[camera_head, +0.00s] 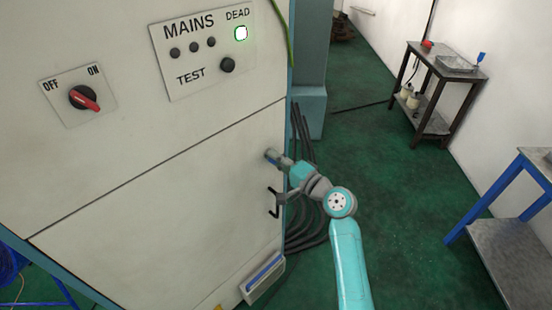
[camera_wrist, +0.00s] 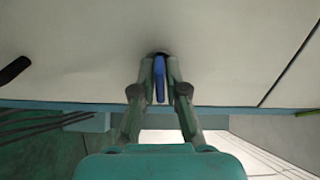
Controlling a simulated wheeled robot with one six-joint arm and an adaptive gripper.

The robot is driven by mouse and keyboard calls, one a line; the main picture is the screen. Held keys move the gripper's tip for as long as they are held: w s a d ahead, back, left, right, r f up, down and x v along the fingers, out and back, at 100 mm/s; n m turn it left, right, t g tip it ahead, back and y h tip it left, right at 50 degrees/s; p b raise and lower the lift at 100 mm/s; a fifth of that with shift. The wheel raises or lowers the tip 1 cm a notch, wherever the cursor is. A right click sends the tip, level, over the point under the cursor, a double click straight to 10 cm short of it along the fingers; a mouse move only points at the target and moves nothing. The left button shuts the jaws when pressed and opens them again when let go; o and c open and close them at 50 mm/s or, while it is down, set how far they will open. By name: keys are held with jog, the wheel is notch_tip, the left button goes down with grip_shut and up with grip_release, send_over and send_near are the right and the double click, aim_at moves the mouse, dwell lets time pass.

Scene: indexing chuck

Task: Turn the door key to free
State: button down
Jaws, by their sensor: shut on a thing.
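A blue door key (camera_wrist: 159,84) sits at a dark round lock in the pale cabinet door, in the wrist view. Its grip is seen nearly edge-on, pointing toward my palm. My gripper (camera_wrist: 160,70) is shut on the key, one finger on each side. In the head view my gripper (camera_head: 273,157) is against the door near its right edge and hides the key and lock. The cabinet door (camera_head: 160,220) looks closed. I cannot read any lock marking or tell how far the key is turned.
A black door handle (camera_head: 273,203) is just below my gripper. Dark cables (camera_head: 310,220) hang right of the cabinet.

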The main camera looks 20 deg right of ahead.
jog(key=shift+m, duration=0.6)
jog(key=c, duration=1.3)
grip_release()
jog(key=shift+o, duration=0.2)
jog(key=v, duration=1.2)
